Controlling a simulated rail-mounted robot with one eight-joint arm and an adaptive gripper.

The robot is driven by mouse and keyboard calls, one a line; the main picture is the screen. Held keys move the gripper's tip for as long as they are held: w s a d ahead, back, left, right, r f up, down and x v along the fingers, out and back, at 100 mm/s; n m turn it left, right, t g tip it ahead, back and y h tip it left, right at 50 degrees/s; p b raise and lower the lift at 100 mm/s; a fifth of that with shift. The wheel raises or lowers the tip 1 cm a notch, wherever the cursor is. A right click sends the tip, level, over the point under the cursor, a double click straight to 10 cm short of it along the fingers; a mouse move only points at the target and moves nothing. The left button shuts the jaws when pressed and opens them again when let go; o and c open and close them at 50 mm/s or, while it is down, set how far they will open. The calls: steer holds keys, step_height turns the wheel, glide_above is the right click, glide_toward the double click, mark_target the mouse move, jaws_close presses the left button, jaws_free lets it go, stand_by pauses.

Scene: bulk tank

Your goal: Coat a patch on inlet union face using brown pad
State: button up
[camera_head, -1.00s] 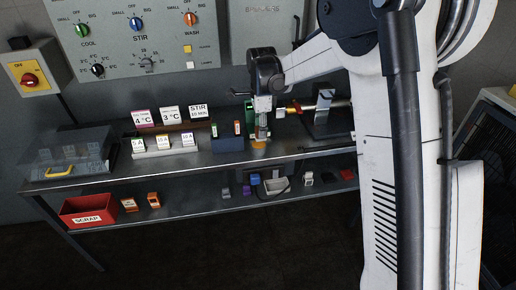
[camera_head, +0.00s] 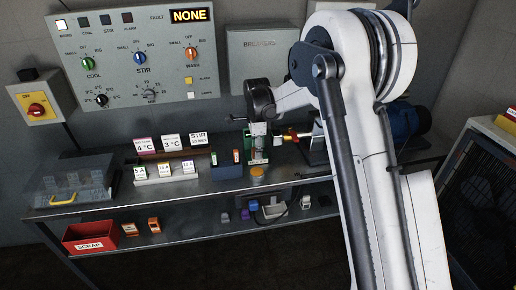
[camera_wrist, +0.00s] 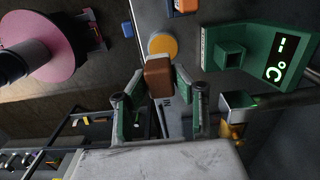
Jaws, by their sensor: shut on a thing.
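My gripper (camera_wrist: 158,98) is shut on the brown pad (camera_wrist: 158,78), a small block between its green-sided fingers. In the head view my gripper (camera_head: 258,157) hangs over the workbench, just above a small orange-topped pot (camera_head: 257,172). In the wrist view the pot's round orange top (camera_wrist: 163,44) lies just beyond the pad. I cannot tell whether pad and pot touch. A brass-coloured fitting (camera_head: 291,137) on the pipework right of my gripper may be the inlet union. A brass part also shows in the wrist view (camera_wrist: 232,131). Its face is not clear.
A green temperature display (camera_wrist: 255,57) stands close to the right of my gripper in the wrist view. A blue holder (camera_head: 227,171) and label stands (camera_head: 166,173) stand left of the pot. A clear lidded box (camera_head: 72,187) is at the bench's left end. A red scrap bin (camera_head: 90,239) is below.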

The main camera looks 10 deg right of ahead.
steer(key=shift+w+f, duration=0.3)
steer(key=shift+w, duration=0.05)
steer(key=shift+f+b, duration=1.1)
steer(key=shift+f, duration=1.75)
steer(key=shift+f+b, duration=0.55)
steer(key=shift+b, duration=0.05)
stand_by(0.6)
steer(key=shift+r+p, duration=1.35)
steer(key=shift+r, duration=2.2)
